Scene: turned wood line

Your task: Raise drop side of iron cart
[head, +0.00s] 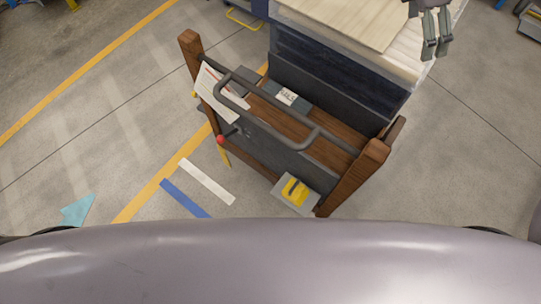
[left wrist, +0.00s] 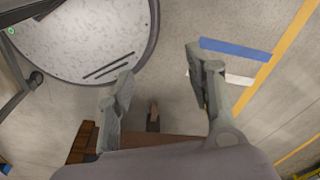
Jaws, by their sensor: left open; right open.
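The iron cart (head: 372,170) has brown wooden corner posts and a wood-plank deck. A dark grey metal side panel (head: 262,143) with a bent tube handle (head: 265,124) faces me along its near side; I cannot tell exactly how far it is tilted. My right gripper (head: 435,48) is at the top right, above the pale boards behind the cart, open and empty, apart from the panel. My left gripper (left wrist: 165,82) shows only in the left wrist view, open and empty, with brown wood of the cart (left wrist: 85,143) low in that view. The panel cannot be made out there.
A stack of pale boards (head: 345,18) in a dark holder stands behind the cart. A paper sheet (head: 220,90) hangs at its left post. A grey plate with a yellow item (head: 295,191) is at the near right.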

